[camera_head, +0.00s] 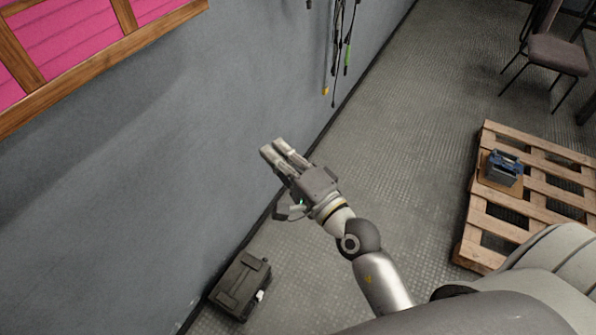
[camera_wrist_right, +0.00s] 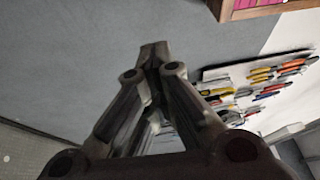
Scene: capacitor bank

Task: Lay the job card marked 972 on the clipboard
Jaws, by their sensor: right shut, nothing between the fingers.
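My right gripper (camera_head: 272,148) is raised in front of the grey wall in the head view, with its fingers together and nothing between them. Its closed fingertips also show in the right wrist view (camera_wrist_right: 154,52), pointing toward the bare wall. My left gripper is in neither view. I see no job card marked 972 and no clipboard in either view.
A dark case (camera_head: 240,284) stands on the floor by the wall. A wooden pallet (camera_head: 470,222) at right holds a small blue-and-grey box (camera_head: 503,170). A chair (camera_head: 556,54) stands at the upper right. Cables (camera_head: 337,50) hang on the wall. A tool rack (camera_wrist_right: 262,82) shows in the wrist view.

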